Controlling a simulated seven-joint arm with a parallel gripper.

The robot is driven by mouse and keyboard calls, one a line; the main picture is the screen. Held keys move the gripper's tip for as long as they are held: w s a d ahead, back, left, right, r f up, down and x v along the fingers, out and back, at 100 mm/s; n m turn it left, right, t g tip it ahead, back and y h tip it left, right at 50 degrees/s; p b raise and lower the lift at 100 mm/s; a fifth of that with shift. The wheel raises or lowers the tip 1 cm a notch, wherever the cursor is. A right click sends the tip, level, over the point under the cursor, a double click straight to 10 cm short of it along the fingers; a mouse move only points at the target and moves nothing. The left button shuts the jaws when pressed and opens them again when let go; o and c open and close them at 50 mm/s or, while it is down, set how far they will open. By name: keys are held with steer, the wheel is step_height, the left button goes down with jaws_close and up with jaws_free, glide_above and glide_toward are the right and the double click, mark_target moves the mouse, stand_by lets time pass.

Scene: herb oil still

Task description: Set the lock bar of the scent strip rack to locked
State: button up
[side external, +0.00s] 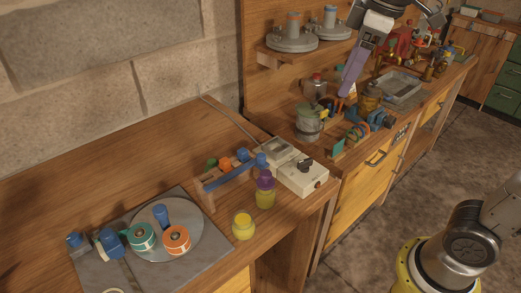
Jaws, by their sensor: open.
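I cannot tell for sure which item is the scent strip rack. One candidate is a small stand with coloured curved pieces (355,134), a green end and a blue part, on the bench at centre right. Another is a low wooden rack with a blue bar (230,177) and orange, green and blue pieces at its back, left of it. No lock bar or its setting can be made out on either. My gripper (347,92) is open, pointing down above the right bench, behind the first candidate and apart from it. Its fingertips are small and partly unclear against the jars.
A lidded jar (308,122) and an amber jar (370,97) stand near my gripper, with a metal tray (400,86) to the right. A pale switch box (303,175) and yellow jars (243,225) stand further left. The left table's back is clear.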

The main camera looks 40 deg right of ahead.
steer(key=w+a+f+n+g, duration=0.2)
steer(key=w+a, duration=0.2)
steer(key=w, duration=0.5)
steer(key=g, duration=0.1)
glide_toward(261, 155)
steer(key=shift+n, duration=0.4)
steer(key=f, duration=0.8)
steer(key=shift+a+f, duration=0.2)
steer(key=shift+f, duration=0.1)
jaws_close()
steer(key=shift+r, duration=0.1)
